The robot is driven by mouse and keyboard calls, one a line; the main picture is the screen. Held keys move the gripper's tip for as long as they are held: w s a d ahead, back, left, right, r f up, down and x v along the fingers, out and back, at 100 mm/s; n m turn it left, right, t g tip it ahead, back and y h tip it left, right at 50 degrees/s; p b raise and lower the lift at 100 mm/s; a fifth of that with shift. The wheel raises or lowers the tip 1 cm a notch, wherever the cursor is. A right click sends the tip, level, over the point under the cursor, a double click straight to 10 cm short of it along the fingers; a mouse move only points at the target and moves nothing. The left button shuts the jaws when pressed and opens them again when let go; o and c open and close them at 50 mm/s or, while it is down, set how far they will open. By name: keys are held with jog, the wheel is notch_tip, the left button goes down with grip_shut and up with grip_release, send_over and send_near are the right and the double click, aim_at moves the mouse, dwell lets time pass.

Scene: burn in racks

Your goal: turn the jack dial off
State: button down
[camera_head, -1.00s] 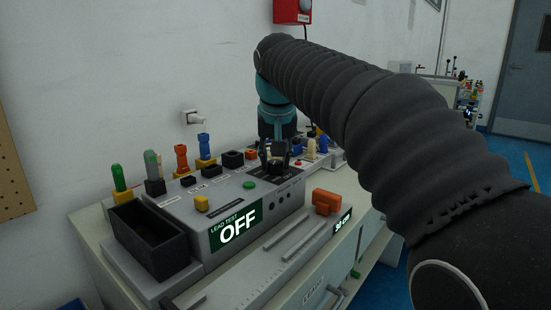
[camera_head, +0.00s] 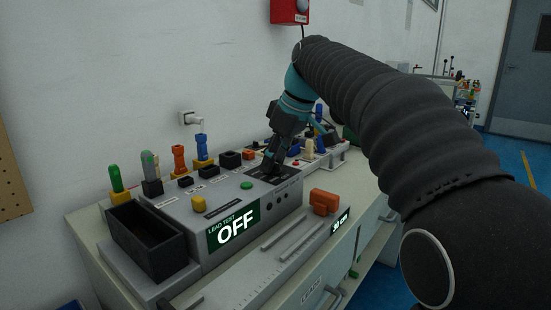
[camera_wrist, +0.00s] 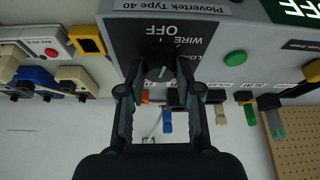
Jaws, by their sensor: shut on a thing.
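The jack dial (camera_wrist: 158,64) is a round black knob with a pale pointer mark on a dark panel, in the middle of the wrist view. OFF, WIRE and a partly hidden LO… label are printed around it. I cannot tell for sure which label the mark points to. My gripper (camera_wrist: 160,76) has its two dark fingers closed on either side of the dial. In the head view my gripper (camera_head: 270,168) reaches down, tilted, onto the dark panel (camera_head: 291,179) on the grey test box, hiding the dial there.
The grey test box (camera_head: 189,221) has a LEAD TEST display (camera_head: 235,229) reading OFF. A black bin (camera_head: 150,262), coloured plugs (camera_head: 179,159) and a green button (camera_head: 246,185) are near. An orange block (camera_head: 325,201) lies at the front right. The wall is close behind.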

jog(key=shift+n+g, duration=0.5)
jog(key=shift+n, duration=0.5)
jog(key=c, duration=0.8)
grip_release()
jog(key=shift+a, duration=0.15)
jog(key=shift+d+r, duration=0.15)
jog(key=shift+d, duration=0.05)
jog(key=shift+v, duration=5.8)
